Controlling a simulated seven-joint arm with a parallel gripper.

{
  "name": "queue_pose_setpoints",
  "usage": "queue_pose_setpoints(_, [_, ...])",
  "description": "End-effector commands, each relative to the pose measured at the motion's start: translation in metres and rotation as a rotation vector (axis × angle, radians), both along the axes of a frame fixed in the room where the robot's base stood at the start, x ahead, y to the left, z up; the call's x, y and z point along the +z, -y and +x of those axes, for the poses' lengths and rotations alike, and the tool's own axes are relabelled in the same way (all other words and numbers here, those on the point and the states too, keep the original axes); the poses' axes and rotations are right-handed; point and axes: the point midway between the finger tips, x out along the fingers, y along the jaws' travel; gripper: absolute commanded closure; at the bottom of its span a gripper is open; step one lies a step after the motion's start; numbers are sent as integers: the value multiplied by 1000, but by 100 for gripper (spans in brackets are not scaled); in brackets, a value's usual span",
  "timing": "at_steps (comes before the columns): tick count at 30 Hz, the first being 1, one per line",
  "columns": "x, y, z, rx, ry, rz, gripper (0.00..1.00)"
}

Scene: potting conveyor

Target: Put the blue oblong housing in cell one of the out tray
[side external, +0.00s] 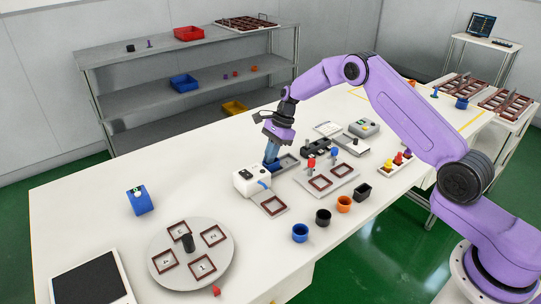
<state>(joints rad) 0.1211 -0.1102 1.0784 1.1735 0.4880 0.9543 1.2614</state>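My gripper (271,159) points down at the middle of the table, over a small dark grey tray (289,162) behind the white machine. A bright blue piece (271,166) shows right at the fingertips. It may be the blue oblong housing, but it is too small and too covered to tell its shape, or whether the fingers are closed on it. Compartmented brown trays (465,87) and (507,101) stand at the far right; I cannot tell which is the out tray, and no cell number is readable there.
A white machine (251,181) stands just left of the gripper. A fixture plate (327,184) with brown frames lies to its right. Blue (300,233), black (323,217) and orange (344,204) cups line the front. A round plate (191,253) and blue box (139,201) are left. The table's back left is clear.

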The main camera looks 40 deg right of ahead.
Motion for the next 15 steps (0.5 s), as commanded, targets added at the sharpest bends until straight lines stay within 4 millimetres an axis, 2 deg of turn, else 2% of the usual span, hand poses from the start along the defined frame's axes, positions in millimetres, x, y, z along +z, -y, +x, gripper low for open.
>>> queue_pose_setpoints(8, [-3, 0, 0, 0, 0, 0, 100])
queue_pose_setpoints(9, [-2, 0, 0, 0, 0, 0, 85])
queue_pose_setpoints(10, [-2, 0, 0, 1, 0, 0, 75])
queue_pose_setpoints(11, [-2, 0, 0, 1, 1, 0, 73])
queue_pose_setpoints(15, [-2, 0, 0, 0, 0, 0, 73])
